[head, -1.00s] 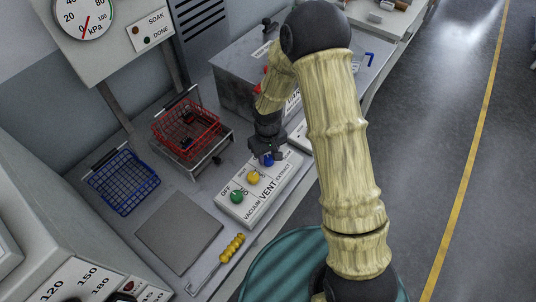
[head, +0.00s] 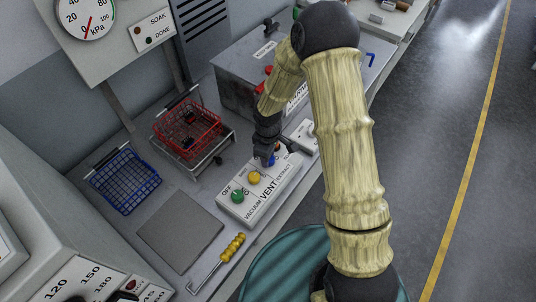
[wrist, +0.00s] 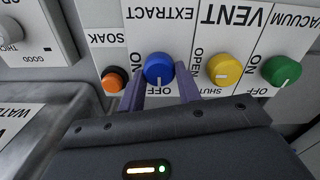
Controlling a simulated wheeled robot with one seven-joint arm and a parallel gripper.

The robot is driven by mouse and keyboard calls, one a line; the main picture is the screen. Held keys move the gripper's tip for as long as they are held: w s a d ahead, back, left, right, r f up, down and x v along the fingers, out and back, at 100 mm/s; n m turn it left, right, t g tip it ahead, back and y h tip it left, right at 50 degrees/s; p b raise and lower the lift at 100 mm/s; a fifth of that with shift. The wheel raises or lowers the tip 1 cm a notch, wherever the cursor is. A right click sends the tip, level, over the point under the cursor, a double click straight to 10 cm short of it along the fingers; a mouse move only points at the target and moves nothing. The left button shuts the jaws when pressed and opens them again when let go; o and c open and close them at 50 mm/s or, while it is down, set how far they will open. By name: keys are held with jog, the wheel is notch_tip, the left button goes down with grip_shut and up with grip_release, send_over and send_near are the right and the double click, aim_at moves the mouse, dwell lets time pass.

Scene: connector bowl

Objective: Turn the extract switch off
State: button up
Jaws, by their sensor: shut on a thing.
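The extract switch is a round blue knob (wrist: 158,68) under the EXTRACT label in the wrist view. ON is printed to its left and OFF just below it, upside down. A pale mark on the knob's lower side appears to face OFF. My gripper (wrist: 159,91) has one finger on each side of the knob and is shut on it. In the head view, my gripper (head: 267,158) is down at the right end of the switch panel (head: 262,197) and hides most of the blue knob (head: 276,160).
A yellow VENT knob (wrist: 224,70) and a green VACUUM knob (wrist: 281,70) sit to the right. A small orange SOAK knob (wrist: 113,79) is close on the left. In the head view, a red basket (head: 187,127) and blue basket (head: 124,181) stand behind the panel.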

dwell(0.3)
jog(key=o, duration=1)
jog(key=shift+c, duration=0.2)
notch_tip(320, 180, up, 18)
jog(key=b, duration=0.1)
jog(key=shift+f, duration=0.25)
jog(key=s+d+r+m+t, duration=0.1)
jog(key=s+d+m+t, duration=0.1)
jog(key=s+d+m, duration=1)
jog(key=shift+s+d+m+t, duration=0.35)
jog(key=shift+d+m, duration=0.25)
jog(key=shift+d, duration=0.45)
